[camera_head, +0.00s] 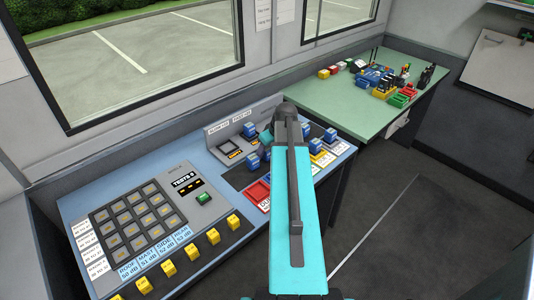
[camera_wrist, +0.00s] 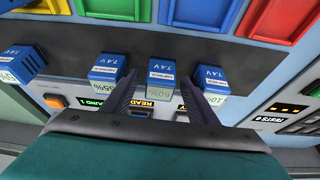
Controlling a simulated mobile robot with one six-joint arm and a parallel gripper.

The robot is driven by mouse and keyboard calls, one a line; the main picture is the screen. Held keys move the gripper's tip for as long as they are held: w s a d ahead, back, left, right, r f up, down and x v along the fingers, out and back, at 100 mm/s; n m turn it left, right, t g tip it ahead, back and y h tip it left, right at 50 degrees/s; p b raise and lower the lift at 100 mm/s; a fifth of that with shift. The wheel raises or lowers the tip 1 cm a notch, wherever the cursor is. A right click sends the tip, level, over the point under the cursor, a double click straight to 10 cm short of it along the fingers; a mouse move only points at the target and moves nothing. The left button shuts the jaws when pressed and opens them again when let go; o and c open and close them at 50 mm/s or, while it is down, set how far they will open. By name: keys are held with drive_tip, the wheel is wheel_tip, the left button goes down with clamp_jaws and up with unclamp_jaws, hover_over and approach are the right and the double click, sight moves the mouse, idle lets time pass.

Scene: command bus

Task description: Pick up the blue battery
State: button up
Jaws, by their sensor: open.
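Several blue batteries with white labels stand in a row on the console in the wrist view. One blue battery (camera_wrist: 162,72) is between the tips of my open gripper (camera_wrist: 159,80), with gaps visible at its sides. Another blue battery (camera_wrist: 107,66) stands just left of the left finger, one (camera_wrist: 211,77) is just beyond the right finger, and one (camera_wrist: 22,64) is at the far left. In the head view, blue batteries (camera_head: 250,129) (camera_head: 330,135) show on both sides of my arm, which hides my gripper.
The console's keypad (camera_head: 135,222) and yellow blocks (camera_head: 213,236) are at left. A green table (camera_head: 330,105) with small items stands behind.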

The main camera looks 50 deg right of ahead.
drive_tip(key=shift+w+f, duration=0.1)
drive_tip(key=shift+f, duration=0.1)
idle(0.5)
drive_tip(key=c, duration=1.2)
drive_tip(key=shift+c, duration=0.2)
drive_tip(key=shift+r, duration=0.25)
drive_tip(key=shift+r+b, duration=0.7)
drive_tip(key=shift+r, duration=0.7)
drive_tip(key=s+a, duration=0.1)
drive_tip(key=s, duration=0.1)
drive_tip(key=s+a+b, duration=0.1)
drive_tip(key=s, duration=0.2)
drive_tip(key=s+a+r+b, duration=0.1)
drive_tip(key=s+a, duration=0.1)
drive_tip(key=shift+s+a, duration=0.1)
drive_tip(key=shift+s, duration=0.05)
drive_tip(key=shift+f+b, duration=0.15)
drive_tip(key=shift+b, duration=0.35)
drive_tip(key=shift+s+b, duration=0.1)
drive_tip(key=shift+b, duration=0.65)
